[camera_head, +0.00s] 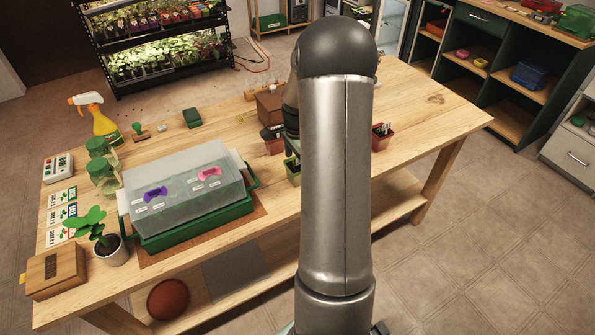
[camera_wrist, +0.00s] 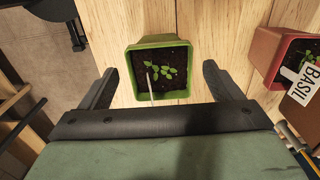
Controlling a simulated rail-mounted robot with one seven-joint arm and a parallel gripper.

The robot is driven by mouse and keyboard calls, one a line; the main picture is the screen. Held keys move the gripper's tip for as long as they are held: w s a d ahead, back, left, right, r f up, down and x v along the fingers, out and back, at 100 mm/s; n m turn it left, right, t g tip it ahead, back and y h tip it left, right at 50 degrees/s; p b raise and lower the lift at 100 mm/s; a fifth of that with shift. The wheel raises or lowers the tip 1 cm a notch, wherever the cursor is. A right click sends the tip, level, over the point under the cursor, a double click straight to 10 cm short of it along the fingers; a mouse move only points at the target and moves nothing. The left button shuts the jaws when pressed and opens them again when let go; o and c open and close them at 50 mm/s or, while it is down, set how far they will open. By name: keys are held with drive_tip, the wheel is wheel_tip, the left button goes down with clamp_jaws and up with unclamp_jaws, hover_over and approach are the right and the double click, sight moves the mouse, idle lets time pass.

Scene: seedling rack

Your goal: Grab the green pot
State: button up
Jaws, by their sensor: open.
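The green pot (camera_wrist: 160,94) holds dark soil and a small seedling. In the wrist view it stands on the wooden table just beyond my gripper (camera_wrist: 160,85), roughly centred between the two open fingers. I cannot tell how far the fingers reach down its sides. In the head view the green pot (camera_head: 292,171) shows only in part, at the left edge of my arm, which hides the rest. My gripper is mostly hidden behind my arm in that view.
A red pot labelled basil (camera_wrist: 270,50) stands to the right in the wrist view. A reddish pot (camera_head: 273,146) stands left of my arm, another (camera_head: 381,140) right of it. A lidded green propagator (camera_head: 185,228) sits at left.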

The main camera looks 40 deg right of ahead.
drive_tip(key=shift+d+f+p, duration=0.1)
drive_tip(key=shift+f+p, duration=0.2)
drive_tip(key=shift+f, duration=1.6)
drive_tip(key=c, duration=1.1)
drive_tip(key=shift+c, duration=0.2)
